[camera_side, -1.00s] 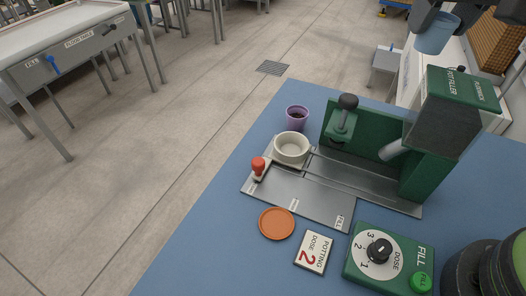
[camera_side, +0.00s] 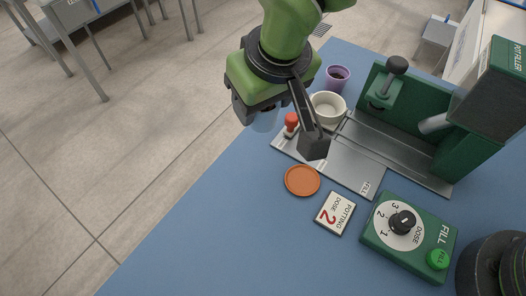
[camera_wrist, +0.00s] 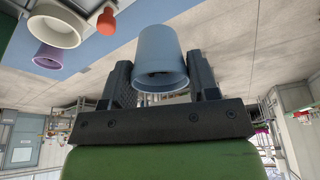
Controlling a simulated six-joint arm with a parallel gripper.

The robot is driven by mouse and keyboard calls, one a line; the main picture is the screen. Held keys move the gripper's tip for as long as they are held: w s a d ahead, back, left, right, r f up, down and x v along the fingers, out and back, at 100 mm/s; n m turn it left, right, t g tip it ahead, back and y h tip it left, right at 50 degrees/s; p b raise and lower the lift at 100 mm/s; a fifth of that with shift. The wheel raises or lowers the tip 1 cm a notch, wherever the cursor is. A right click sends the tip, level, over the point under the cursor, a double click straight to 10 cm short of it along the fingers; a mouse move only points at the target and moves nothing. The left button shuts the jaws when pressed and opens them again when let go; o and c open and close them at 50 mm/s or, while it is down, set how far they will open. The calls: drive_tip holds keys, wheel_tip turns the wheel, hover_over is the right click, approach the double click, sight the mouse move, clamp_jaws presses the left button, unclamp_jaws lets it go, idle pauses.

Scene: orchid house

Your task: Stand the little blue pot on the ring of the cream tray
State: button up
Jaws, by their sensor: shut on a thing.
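The little blue pot (camera_wrist: 160,52) is between the two fingers of my gripper (camera_wrist: 161,75) in the wrist view, which are shut on it. In the side view my gripper (camera_side: 274,126) is above the left edge of the bench, left of the filler, and mostly hides the pale blue pot (camera_side: 266,121).
A purple pot (camera_side: 337,77) stands just behind the cream tray. The green pot filler (camera_side: 455,115) rises on the right. An orange saucer (camera_side: 302,180), a dose card (camera_side: 335,213) and a dial box (camera_side: 408,234) are in front.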

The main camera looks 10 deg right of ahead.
wheel_tip(320, 180, down, 10)
drive_tip(key=shift+r, duration=0.2)
idle(0.5)
drive_tip(key=shift+f, duration=0.1)
drive_tip(key=shift+f, duration=0.15)
drive_tip(key=o, duration=0.9)
drive_tip(key=v, duration=1)
drive_tip(key=shift+d, duration=0.4)
